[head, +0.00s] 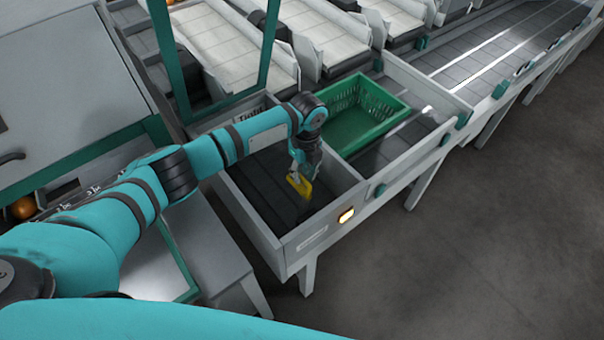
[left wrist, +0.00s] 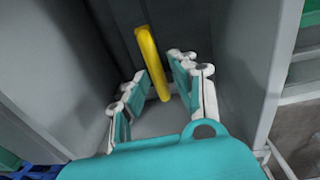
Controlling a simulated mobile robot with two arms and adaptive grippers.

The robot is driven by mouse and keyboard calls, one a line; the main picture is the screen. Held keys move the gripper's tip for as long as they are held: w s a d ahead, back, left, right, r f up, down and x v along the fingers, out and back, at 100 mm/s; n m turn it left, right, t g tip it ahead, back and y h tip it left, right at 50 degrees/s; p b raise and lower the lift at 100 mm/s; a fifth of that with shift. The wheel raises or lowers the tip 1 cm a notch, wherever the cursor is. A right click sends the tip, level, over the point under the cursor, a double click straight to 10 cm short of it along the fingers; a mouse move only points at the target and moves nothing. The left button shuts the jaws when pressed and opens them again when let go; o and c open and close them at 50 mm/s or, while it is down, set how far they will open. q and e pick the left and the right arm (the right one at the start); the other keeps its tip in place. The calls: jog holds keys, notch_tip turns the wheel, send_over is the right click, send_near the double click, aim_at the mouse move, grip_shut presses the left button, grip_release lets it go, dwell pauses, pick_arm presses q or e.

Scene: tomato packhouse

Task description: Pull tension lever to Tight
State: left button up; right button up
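A yellow bar (head: 299,185), which looks like the lever's handle, shows under my left gripper (head: 303,172) inside the grey-walled end bay of the conveyor. In the left wrist view the yellow bar (left wrist: 147,50) runs down between the two teal fingers of my left gripper (left wrist: 160,82). The fingers are apart, with a gap to the bar on each side. A dark label that seems to read "Tight" (head: 250,114) is on the bay's far wall, partly hidden by my arm. The lever's base and pivot are hidden. My right gripper is not in view.
A green crate (head: 362,112) stands in the neighbouring bay. Grey bay walls rise close on both sides of the gripper. Open grey floor (head: 480,250) lies to the right.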

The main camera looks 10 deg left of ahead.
pick_arm(q)
jog(key=shift+o, duration=0.6)
jog(key=shift+s+f, duration=0.15)
notch_tip(320, 180, up, 12)
jog(key=shift+w+d, duration=0.25)
jog(key=shift+w, duration=0.05)
